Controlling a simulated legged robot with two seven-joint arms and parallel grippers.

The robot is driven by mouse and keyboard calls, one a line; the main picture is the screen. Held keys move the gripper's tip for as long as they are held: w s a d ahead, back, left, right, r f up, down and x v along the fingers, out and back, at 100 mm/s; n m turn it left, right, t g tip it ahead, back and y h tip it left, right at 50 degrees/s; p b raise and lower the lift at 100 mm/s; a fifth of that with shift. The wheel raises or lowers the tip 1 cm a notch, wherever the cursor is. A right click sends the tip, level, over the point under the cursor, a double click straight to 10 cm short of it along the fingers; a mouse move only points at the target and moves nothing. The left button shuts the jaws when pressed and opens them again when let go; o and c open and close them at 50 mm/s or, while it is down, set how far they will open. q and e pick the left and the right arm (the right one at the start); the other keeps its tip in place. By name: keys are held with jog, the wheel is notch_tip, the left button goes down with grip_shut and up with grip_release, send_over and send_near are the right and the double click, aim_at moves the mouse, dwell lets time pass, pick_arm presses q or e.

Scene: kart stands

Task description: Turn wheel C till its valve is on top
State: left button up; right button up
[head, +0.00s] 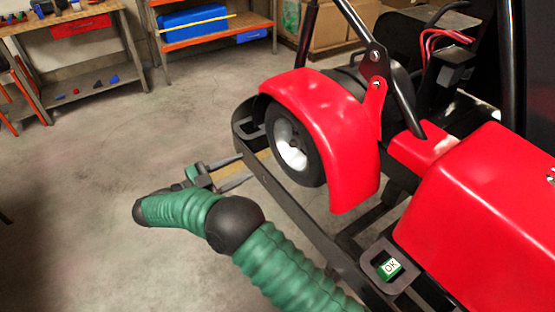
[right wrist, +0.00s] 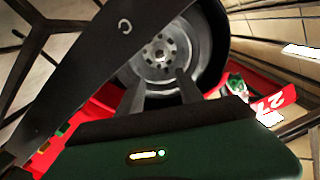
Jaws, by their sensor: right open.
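A wheel (head: 292,146) with a black tyre and pale hub sits under a red fender (head: 330,120). In the right wrist view the wheel (right wrist: 162,55) shows a grey hub with a ring of bolts. A dark bar (right wrist: 85,65) crosses in front of its left side and bears a light letter C. I cannot make out the valve. My right gripper (head: 247,168) is open and empty, outside the black side rail. In its wrist view the gripper (right wrist: 160,82) points at the lower hub, with its two fingers apart; contact cannot be told. My left gripper is not in view.
The kart's black side rail (head: 300,215) runs between my right arm and the wheel. A block marked OK (head: 391,267) sits in a black holder. Red bodywork (head: 480,220) fills the right. Workbenches stand behind; the floor (head: 130,140) at left is clear.

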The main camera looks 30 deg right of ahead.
aim_at(293, 144)
jog(key=d, duration=1)
jog(key=w+d, duration=0.1)
jog(key=d, duration=0.5)
jog(key=shift+b, duration=0.4)
jog(key=shift+w, duration=0.1)
jog(key=shift+a, duration=0.1)
grip_shut()
